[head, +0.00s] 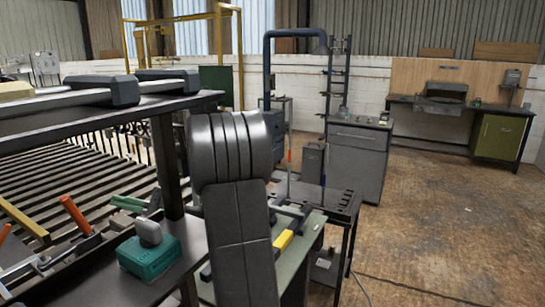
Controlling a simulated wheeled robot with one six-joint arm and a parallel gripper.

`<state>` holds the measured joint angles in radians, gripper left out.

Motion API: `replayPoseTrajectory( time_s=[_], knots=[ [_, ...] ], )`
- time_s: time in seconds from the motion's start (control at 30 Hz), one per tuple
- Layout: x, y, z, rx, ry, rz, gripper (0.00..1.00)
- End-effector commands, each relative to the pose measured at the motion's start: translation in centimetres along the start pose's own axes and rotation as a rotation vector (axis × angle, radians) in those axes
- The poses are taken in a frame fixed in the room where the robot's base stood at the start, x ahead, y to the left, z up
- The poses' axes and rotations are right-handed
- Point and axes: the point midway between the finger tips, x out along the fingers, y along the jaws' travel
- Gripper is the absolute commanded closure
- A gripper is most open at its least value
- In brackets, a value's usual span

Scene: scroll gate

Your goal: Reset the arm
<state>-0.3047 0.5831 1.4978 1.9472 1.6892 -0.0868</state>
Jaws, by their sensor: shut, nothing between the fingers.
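A dark grey link of my arm (242,235) stands upright in the middle of the head view, close to the camera. My gripper does not show in this view. The arm hides part of the workbench behind it.
A shelf rack with tools and a teal box (150,256) stands close on the left. A green-topped workbench (302,248) and a dark metal stand (338,204) are behind the arm. A grey cabinet (357,165) stands farther back. Open floor (450,220) lies to the right.

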Motion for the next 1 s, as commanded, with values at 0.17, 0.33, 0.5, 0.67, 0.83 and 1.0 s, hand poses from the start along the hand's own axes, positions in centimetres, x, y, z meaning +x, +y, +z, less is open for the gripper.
replayPoseTrajectory(
  time_s=[0.17,0.33,0.5,0.67,0.83,1.0],
  knots=[
    [-1.9,0.2,-2.1,-0.003,0.0,0.001,1.0],
    [-3.5,0.1,-2.6,-0.003,0.0,0.003,1.0],
    [-4.2,0.1,-2.5,-0.003,-0.001,0.004,1.0],
    [-4.3,0.1,-2.5,-0.003,-0.001,0.004,1.0],
    [-4.3,0.1,-2.5,-0.003,-0.001,0.004,1.0],
    [-4.4,-0.3,-2.1,-0.01,0.008,0.011,1.0]
  ],
)
